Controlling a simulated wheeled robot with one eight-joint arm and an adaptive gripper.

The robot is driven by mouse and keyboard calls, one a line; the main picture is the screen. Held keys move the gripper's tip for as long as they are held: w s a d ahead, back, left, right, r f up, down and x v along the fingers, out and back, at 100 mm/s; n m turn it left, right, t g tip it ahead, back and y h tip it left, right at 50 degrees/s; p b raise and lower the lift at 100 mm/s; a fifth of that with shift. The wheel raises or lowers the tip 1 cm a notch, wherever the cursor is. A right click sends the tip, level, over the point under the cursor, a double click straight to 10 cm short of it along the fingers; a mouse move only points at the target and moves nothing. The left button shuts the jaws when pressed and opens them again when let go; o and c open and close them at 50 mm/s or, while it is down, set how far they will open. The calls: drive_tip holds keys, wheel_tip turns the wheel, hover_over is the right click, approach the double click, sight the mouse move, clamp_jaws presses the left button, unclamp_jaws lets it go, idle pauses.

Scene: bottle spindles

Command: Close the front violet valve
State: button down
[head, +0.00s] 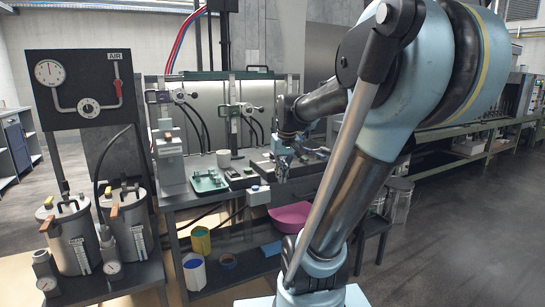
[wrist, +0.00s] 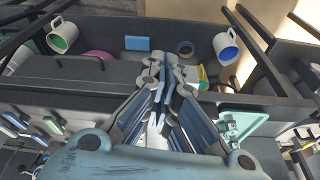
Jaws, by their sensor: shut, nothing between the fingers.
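I cannot make out a violet valve in either view. The valve fittings I can see are a red lever (head: 118,90) on the dark AIR panel (head: 80,68) and orange-brown handles (head: 47,226) on the two grey pressure pots (head: 77,240) at the left.
The workbench holds a green tray (head: 207,182), a white cup (head: 223,158) and clamp stands. A magenta bowl (head: 291,216), a yellow container (head: 201,240) and a blue box (head: 271,249) are on its lower shelf. Grey floor (head: 440,230) is open at the right.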

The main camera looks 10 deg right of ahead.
drive_tip(key=w+r+n, duration=0.1)
drive_tip(key=w+r, duration=0.3)
drive_tip(key=w, duration=0.9)
drive_tip(key=w+r+n, duration=0.1)
drive_tip(key=w+r, duration=0.3)
drive_tip(key=w, duration=1)
drive_tip(key=shift+d+r+t+y, duration=0.25)
drive_tip(key=shift+d+t+y, duration=0.1)
drive_tip(key=shift+t+y, duration=0.05)
drive_tip(key=shift+w+f, duration=0.1)
drive_tip(key=x, duration=1)
drive_tip(key=shift+s+d, duration=0.3)
drive_tip(key=shift+s, duration=0.65)
drive_tip(key=shift+s+d, duration=0.3)
drive_tip(key=shift+s, duration=0.65)
